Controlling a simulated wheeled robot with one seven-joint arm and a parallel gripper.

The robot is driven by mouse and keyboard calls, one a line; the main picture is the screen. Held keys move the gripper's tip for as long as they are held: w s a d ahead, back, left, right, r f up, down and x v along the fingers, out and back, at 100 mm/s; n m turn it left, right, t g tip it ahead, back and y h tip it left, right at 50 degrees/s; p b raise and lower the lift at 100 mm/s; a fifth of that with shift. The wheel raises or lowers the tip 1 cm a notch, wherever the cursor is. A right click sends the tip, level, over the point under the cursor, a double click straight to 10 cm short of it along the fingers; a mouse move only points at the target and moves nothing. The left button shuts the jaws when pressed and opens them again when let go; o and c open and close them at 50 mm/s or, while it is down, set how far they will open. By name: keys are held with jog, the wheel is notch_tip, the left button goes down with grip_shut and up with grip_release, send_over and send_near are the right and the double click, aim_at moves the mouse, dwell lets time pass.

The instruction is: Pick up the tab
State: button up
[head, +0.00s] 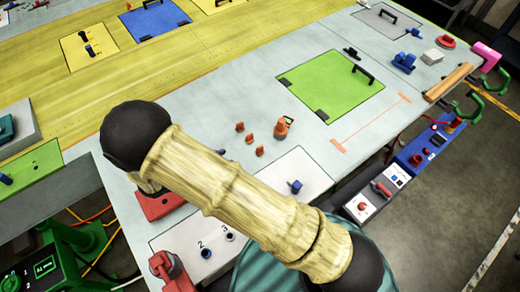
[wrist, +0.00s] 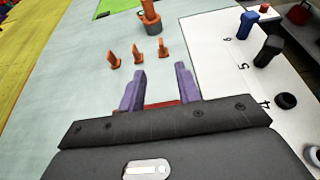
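Three small orange tabs stand in a row on the pale grey table top. In the head view they are the upper tab (head: 240,127), the middle tab (head: 249,138) and the lower tab (head: 260,150). In the wrist view they are the left tab (wrist: 111,55), the middle tab (wrist: 137,53) and the right tab (wrist: 162,47). My gripper (wrist: 160,80) has two purple fingers, spread apart with nothing held between them. The tabs lie beyond the fingertips, apart from them.
An orange piece with a dark grey base (wrist: 152,24) stands just beyond the tabs. A white numbered panel (wrist: 245,60) with blue and black pegs lies to the right. A red block (head: 160,206) sits beside my arm. A green plate (head: 330,85) lies farther back.

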aim_at(263, 146)
jog(key=b+x, duration=0.3)
jog(key=x, duration=0.9)
jog(key=shift+d, duration=0.15)
jog(key=b+x, duration=0.2)
jog(key=x, duration=0.3)
jog(key=shift+f, duration=0.2)
jog(key=shift+r, duration=0.1)
grip_shut()
